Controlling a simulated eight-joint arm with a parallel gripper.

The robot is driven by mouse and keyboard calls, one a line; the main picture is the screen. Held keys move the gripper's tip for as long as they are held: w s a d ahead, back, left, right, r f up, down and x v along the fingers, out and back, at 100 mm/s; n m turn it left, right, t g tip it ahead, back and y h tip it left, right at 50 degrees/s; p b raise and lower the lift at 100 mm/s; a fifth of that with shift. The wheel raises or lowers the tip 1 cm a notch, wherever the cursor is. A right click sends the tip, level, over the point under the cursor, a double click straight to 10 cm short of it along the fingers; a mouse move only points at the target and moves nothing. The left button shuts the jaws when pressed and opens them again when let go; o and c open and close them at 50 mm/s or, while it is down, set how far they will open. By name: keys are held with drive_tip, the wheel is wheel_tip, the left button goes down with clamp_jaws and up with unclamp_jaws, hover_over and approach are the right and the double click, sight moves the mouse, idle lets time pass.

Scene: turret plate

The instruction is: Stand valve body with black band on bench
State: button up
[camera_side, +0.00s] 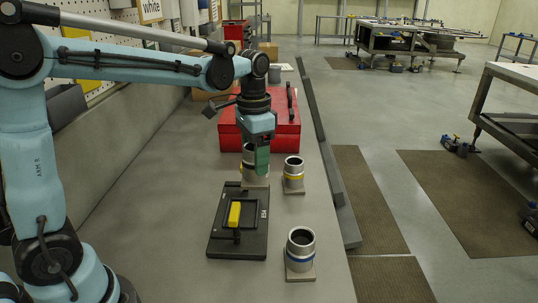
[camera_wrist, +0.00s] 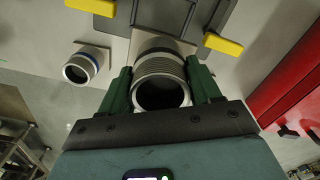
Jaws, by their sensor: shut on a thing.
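My gripper (camera_side: 257,160) points down over the far end of the dark turret plate (camera_side: 219,243). Its green fingers are shut on a grey metal valve body (camera_side: 248,157), also between the fingers in the wrist view (camera_wrist: 160,72). The wrist view shows its ribbed side, open round mouth and a dark band. In the side view it looks upright, partly hidden by a finger, with its square base at the plate's far edge. I cannot tell whether the base touches anything. The bench (camera_side: 170,215) is grey.
The plate carries a yellow clamp handle (camera_side: 234,214); the wrist view shows another (camera_wrist: 222,44). A red toolbox (camera_side: 285,132) stands behind. Bare bench lies left of the plate.

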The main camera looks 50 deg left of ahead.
drive_tip(key=w+d+f, duration=0.2)
drive_tip(key=w+d, duration=0.5)
drive_tip(key=shift+f, duration=4.85)
drive_tip(key=shift+f, duration=0.1)
drive_tip(key=o, duration=1.6)
drive_tip(key=shift+c, duration=0.2)
